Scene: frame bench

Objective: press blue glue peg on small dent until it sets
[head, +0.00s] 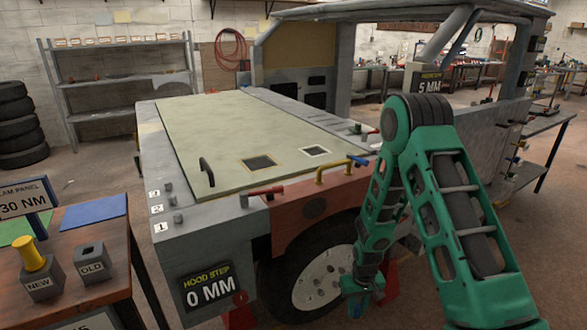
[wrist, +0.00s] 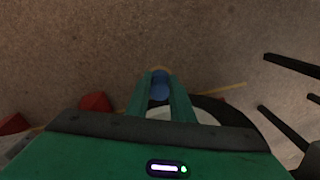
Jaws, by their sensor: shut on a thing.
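My gripper (head: 356,296) hangs low beside the vehicle's front wheel, to the right of the tyre in the head view. In the wrist view its two green fingers (wrist: 160,80) are shut on a round blue thing, which looks like the blue glue peg (wrist: 160,88). It is held clear of the floor and appears to touch no panel. A dark oval spot (head: 315,208) shows on the red fender (head: 290,230), above the wheel and up to the left of my gripper. I cannot tell whether it is the small dent.
The front wheel (head: 322,280) and red stands (wrist: 95,102) are close to my gripper. A hood panel (head: 235,140) has clamps along its edge. A bench at left holds a NEW block (head: 41,285) with a yellow peg (head: 32,255) and an OLD block (head: 94,268).

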